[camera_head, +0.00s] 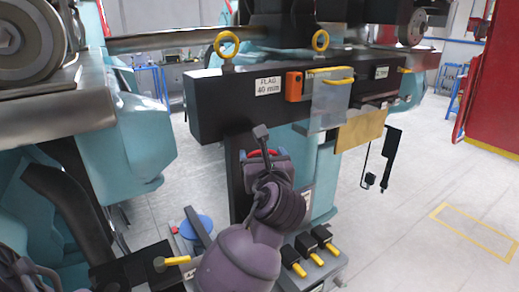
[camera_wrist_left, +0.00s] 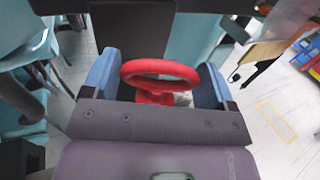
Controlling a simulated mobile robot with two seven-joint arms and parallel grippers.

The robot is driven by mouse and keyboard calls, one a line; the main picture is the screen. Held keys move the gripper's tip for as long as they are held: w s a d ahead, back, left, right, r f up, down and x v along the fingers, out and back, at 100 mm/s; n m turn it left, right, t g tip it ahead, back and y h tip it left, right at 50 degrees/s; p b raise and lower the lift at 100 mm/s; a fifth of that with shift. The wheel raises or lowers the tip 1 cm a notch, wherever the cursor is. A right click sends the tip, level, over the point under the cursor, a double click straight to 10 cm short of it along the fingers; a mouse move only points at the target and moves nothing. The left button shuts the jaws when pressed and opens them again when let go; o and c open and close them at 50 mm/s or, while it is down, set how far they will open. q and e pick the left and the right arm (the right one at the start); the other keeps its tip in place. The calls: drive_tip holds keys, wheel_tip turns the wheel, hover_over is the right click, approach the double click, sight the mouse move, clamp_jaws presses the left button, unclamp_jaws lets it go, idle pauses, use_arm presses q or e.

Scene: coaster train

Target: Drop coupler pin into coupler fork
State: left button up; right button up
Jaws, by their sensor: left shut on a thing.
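My left gripper (camera_head: 266,153) is in front of the dark upright post below the black beam, at the end of my purple arm. It is shut on a red ring-handled piece, likely the coupler pin. In the left wrist view the red ring (camera_wrist_left: 160,78) sits between the blue pads of the gripper (camera_wrist_left: 155,85), with its ring facing the camera. In the head view only a bit of red shows at the gripper. The pin's lower part is hidden. I cannot clearly make out the coupler fork. My right gripper is not in view.
The black beam (camera_head: 222,103) with yellow rings and a "FLAG 40 mm" label spans above the gripper. A clear plate (camera_head: 330,105) and a tan plate (camera_head: 361,131) hang from it. Black blocks with yellow handles (camera_head: 313,250) stand lower right. The floor at right is open.

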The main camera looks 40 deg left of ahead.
use_arm(q)
drive_tip(key=shift+a+r, duration=0.1)
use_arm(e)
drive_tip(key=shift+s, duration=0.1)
use_arm(q)
drive_tip(key=shift+s, duration=0.1)
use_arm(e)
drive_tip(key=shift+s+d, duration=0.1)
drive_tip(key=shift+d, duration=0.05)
use_arm(q)
drive_tip(key=shift+f, duration=1.7)
drive_tip(key=shift+f+b, duration=0.3)
drive_tip(key=shift+f, duration=0.5)
drive_tip(key=shift+f+b, duration=0.3)
drive_tip(key=shift+f, duration=0.7)
drive_tip(key=shift+f+b, duration=0.4)
drive_tip(key=shift+f, duration=0.95)
drive_tip(key=shift+f+b, duration=0.65)
drive_tip(key=shift+f, duration=1.4)
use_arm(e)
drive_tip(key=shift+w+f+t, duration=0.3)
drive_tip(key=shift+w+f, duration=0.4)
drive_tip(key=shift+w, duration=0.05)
